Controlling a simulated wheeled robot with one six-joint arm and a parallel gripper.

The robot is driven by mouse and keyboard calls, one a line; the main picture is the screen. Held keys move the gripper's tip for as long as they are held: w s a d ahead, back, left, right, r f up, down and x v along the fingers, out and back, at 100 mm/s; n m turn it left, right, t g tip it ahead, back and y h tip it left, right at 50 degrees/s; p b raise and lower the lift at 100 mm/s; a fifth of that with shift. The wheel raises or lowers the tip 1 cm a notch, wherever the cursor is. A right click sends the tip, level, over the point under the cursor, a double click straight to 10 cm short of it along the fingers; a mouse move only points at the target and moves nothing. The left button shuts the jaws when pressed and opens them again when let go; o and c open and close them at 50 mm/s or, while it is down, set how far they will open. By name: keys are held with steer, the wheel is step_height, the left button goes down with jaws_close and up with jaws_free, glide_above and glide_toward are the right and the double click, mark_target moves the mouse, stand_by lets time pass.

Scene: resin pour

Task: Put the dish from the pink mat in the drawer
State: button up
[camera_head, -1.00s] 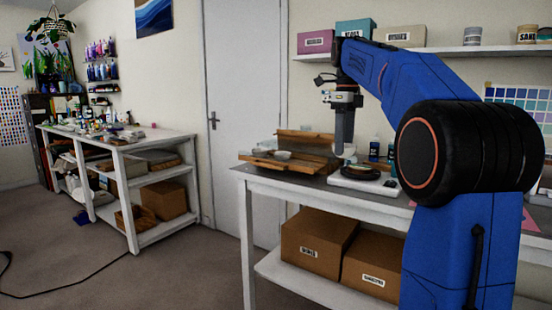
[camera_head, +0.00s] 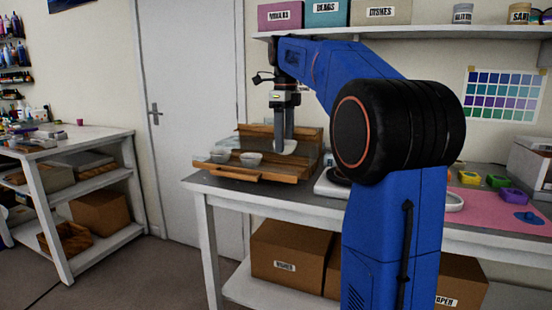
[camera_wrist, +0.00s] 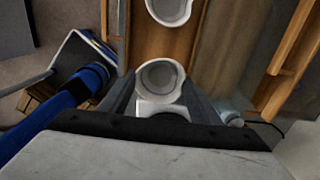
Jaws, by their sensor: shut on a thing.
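My gripper (camera_head: 284,137) points down over the right part of the wooden drawer unit, shut on a white dish (camera_head: 287,148). In the wrist view the held dish (camera_wrist: 161,108) shows partly between the fingers. The wooden drawer (camera_head: 228,173) is pulled open at the left end of the table. Two pale dishes, a left one (camera_head: 220,156) and a right one (camera_head: 251,159), are in it, left of the held dish. The pink mat (camera_head: 483,212) lies far to the right.
Yellow (camera_head: 468,178), green (camera_head: 497,181) and purple (camera_head: 513,195) molds and a blue piece (camera_head: 530,218) are on the mat. A white scale (camera_head: 328,187) stands right of the drawer. A shelf with labelled boxes hangs above.

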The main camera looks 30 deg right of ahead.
steer(key=shift+f, duration=2.8)
steer(key=shift+f, duration=0.1)
steer(key=o, duration=0.8)
step_height(320, 180, up, 12)
steer(key=shift+r, duration=0.15)
steer(key=shift+s, duration=0.1)
